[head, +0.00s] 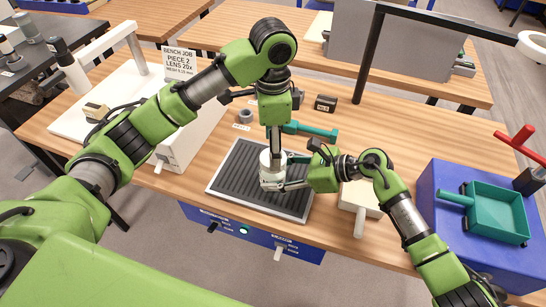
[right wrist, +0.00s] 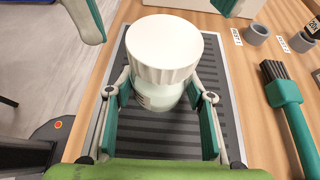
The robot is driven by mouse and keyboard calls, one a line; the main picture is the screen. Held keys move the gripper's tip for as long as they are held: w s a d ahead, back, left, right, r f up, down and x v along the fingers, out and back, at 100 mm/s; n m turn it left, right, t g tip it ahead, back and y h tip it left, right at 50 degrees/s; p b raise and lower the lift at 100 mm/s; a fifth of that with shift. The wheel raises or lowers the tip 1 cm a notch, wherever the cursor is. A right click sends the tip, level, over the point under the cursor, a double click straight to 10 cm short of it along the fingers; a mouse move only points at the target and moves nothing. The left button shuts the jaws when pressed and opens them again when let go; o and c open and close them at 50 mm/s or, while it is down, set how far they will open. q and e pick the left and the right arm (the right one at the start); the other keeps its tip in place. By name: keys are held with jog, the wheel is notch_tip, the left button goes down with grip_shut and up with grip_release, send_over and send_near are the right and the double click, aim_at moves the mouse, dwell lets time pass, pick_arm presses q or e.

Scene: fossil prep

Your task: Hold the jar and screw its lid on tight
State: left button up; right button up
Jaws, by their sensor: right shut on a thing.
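The jar (right wrist: 158,98) is pale and stands upright on the dark ribbed mat (head: 225,180). Its wide white lid (right wrist: 165,48) with a ribbed edge sits on top; I cannot tell how tight it is. In the head view the jar (head: 271,166) is partly covered by my grippers. My right gripper (head: 272,184) is shut on the jar's body from the right, with a teal-padded finger on each side below the lid. My left gripper (head: 274,146) points down from above the lid. Its fingers show wide apart at the top of the right wrist view, so it is open.
A teal brush (head: 312,131) lies behind the mat, near a grey ring (head: 245,116) and a dark block (head: 326,103). A pale block with a handle (head: 360,198) lies right of the mat. A blue box (head: 440,225) carries a teal tray (head: 495,212) at the far right.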

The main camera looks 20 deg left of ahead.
aim_at(264, 157)
pick_arm(q)
jog(key=shift+f, duration=1.8)
